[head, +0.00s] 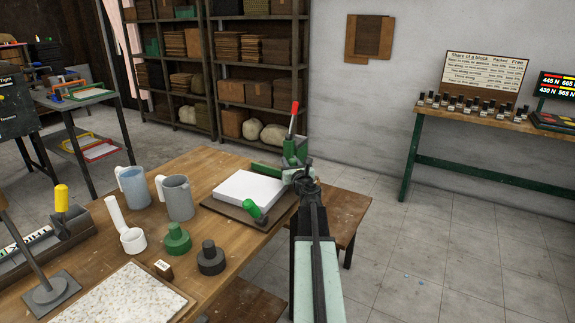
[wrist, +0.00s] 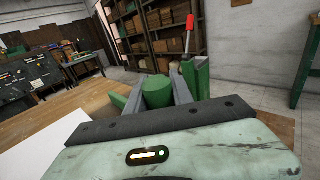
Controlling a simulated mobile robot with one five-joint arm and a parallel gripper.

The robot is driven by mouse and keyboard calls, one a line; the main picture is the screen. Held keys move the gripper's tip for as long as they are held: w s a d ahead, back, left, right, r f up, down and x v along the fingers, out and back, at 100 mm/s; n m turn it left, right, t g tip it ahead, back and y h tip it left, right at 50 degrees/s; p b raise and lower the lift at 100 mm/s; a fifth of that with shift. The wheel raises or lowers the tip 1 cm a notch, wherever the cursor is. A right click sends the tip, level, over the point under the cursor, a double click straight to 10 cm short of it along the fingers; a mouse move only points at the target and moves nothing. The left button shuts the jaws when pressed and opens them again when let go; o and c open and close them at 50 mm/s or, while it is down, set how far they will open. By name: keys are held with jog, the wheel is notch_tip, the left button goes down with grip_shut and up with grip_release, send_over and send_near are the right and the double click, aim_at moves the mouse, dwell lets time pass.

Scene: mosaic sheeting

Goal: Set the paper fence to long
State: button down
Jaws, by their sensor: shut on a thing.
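A stack of white paper (head: 250,189) lies on a dark board (head: 235,213) at the right end of the wooden table. A low green bar (head: 266,171), which looks like the paper fence, shows along its far right edge. My gripper (wrist: 160,97) is at the far right corner of the stack, with its jaws closed around a green round piece (wrist: 157,88). Whether this piece belongs to the fence is hidden by my arm in the head view. Any short or long marking cannot be seen. The paper (wrist: 42,150) also shows at lower left in the wrist view.
A red-handled lever (head: 293,122) stands upright right beside my gripper. A green-handled tool (head: 256,213) rests at the board's near edge. Two mugs (head: 178,197), a green knobbed weight (head: 177,240) and a dark one (head: 211,259) stand to the left.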

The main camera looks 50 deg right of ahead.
jog(key=d, duration=0.2)
jog(key=w+d, duration=0.1)
jog(key=d, duration=0.1)
jog(key=c, duration=1.1)
grip_release()
jog(key=shift+s+a, duration=0.1)
jog(key=v, duration=0.7)
jog(key=shift+s+a, duration=0.2)
jog(key=shift+s, duration=0.05)
